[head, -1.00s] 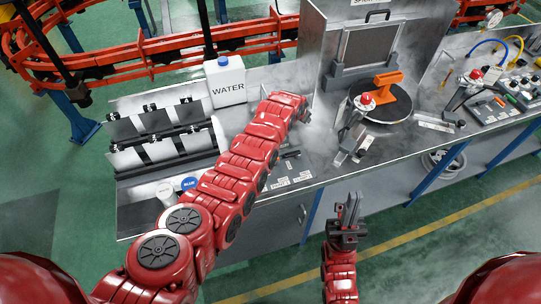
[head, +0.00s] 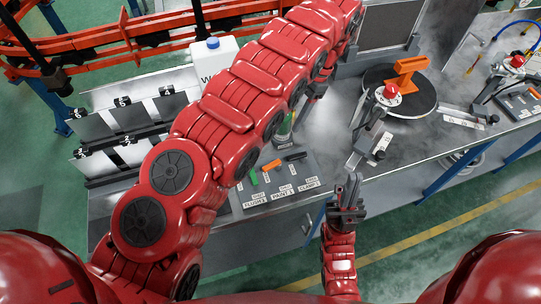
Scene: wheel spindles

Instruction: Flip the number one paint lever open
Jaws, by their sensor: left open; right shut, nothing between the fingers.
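The control panel (head: 262,208) on the bench front has a PAINT 1 label (head: 284,191). Above that label is an orange lever (head: 271,165), lying low against the panel. A green lever (head: 253,177) is to its left and a black lever (head: 296,156) to its right. My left arm reaches across above the panel. My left gripper (head: 304,108) is open and mostly hidden by the arm, behind and above the levers. My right gripper (head: 350,188) is shut and empty, in front of the bench edge to the right of the panel.
A white water jug (head: 214,58) stands behind my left arm. A round dark turntable (head: 415,98) with an orange part (head: 405,72) is on the right. A red-topped tool (head: 388,95) stands nearby. The bench surface right of the panel has some free room.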

